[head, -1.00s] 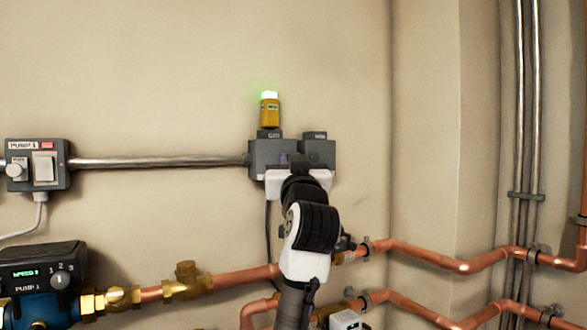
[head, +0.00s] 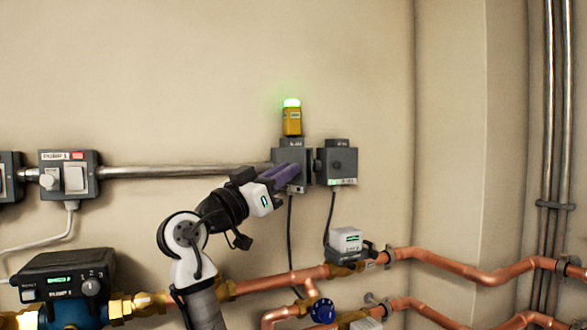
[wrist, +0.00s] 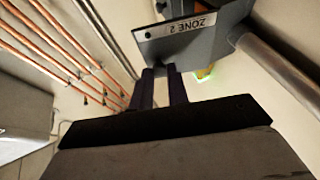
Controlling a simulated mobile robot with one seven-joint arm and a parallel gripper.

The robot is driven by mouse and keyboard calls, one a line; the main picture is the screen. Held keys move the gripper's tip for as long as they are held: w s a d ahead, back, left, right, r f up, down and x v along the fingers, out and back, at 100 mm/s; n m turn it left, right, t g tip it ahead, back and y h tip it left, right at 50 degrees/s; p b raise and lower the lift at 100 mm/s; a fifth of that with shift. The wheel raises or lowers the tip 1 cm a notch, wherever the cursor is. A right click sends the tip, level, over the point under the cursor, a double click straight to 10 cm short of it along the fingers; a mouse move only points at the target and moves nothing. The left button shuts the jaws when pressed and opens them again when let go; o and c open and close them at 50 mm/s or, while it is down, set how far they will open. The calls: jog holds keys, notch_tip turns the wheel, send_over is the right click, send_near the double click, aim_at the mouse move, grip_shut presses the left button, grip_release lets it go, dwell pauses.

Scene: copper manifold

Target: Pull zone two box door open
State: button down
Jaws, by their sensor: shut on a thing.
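The grey zone two box (head: 291,156) is on the wall at the end of a metal conduit, under a yellow lamp glowing green. My gripper (head: 284,174) reaches it from the lower left, its purple fingers across the box's front. In the wrist view a grey panel with an upside-down "ZONE 2" label (wrist: 183,26) lies just beyond the fingertips of my gripper (wrist: 160,72). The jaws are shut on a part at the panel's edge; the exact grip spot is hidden. How far the door stands open I cannot tell.
A second grey box (head: 337,162) sits close on the right. The conduit (head: 185,172) runs left to the Pump 1 switch box (head: 69,173). Copper pipes (head: 470,265) and a small white device (head: 345,240) are below. The wall above is clear.

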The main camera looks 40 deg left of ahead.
jog(key=shift+s+a+m+g+h+p, duration=0.35)
jog(key=shift+m+h, duration=0.25)
jog(key=shift+h, duration=0.55)
jog(key=shift+s+a+m+g+h+p, duration=0.25)
jog(key=shift+m+h, duration=0.35)
jog(key=shift+h, duration=0.5)
jog(key=shift+s+a+m+g+h+p, duration=0.35)
jog(key=shift+m+h, duration=0.25)
jog(key=shift+h, duration=0.55)
jog(key=shift+w, duration=0.1)
jog(key=c, duration=1.4)
grip_release()
notch_tip(320, 180, up, 20)
jog(key=shift+p, duration=0.6)
jog(key=shift+f, duration=0.1)
